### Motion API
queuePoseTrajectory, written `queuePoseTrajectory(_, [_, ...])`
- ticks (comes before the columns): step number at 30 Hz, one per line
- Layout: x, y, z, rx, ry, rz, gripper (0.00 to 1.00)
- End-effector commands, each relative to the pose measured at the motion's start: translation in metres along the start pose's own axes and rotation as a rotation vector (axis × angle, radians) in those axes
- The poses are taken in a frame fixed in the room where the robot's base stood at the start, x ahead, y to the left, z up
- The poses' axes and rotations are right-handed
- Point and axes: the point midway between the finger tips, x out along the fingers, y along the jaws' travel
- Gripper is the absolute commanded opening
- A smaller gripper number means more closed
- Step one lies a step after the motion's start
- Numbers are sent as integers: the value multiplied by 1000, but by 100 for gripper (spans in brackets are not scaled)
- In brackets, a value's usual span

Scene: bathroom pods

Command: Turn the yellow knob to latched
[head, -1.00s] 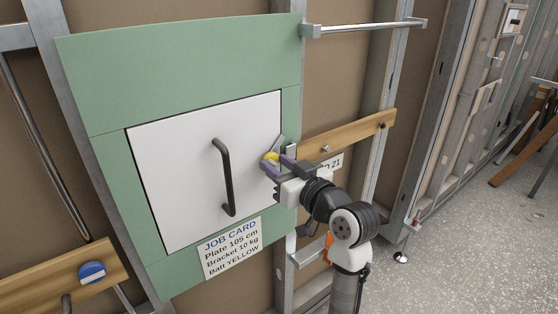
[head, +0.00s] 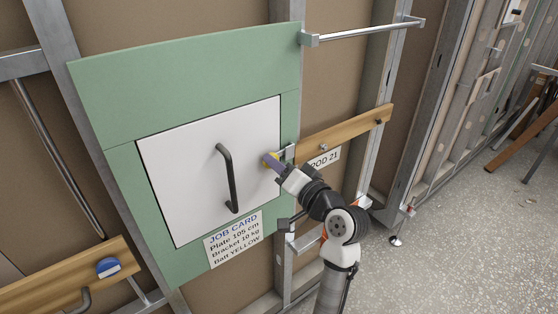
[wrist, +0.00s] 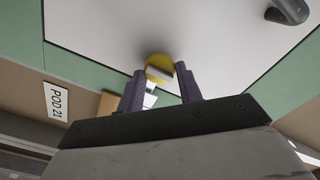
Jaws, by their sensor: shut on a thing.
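The yellow knob (head: 269,158) sits at the right edge of the white panel (head: 205,185), which lies flush in the green board. In the wrist view the knob (wrist: 159,68) is a round yellow disc with a pale raised grip bar across it. My gripper (head: 275,163) is at the knob, coming from the lower right. In the wrist view my gripper (wrist: 160,80) has its two dark fingers on either side of the grip bar, shut on it. The fingers hide part of the knob, and I cannot read any latch marking.
A black handle (head: 227,178) stands out from the panel left of the knob. A job card (head: 233,238) is below. A wooden rail (head: 345,133) with a POD 21 label (head: 323,159) is at right. A blue knob (head: 108,267) sits at lower left.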

Motion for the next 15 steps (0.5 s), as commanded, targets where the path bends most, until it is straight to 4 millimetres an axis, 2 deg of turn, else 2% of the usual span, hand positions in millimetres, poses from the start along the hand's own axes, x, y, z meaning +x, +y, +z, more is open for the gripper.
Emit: queuePoseTrajectory(15, [0,0,0,61,1,-2,13])
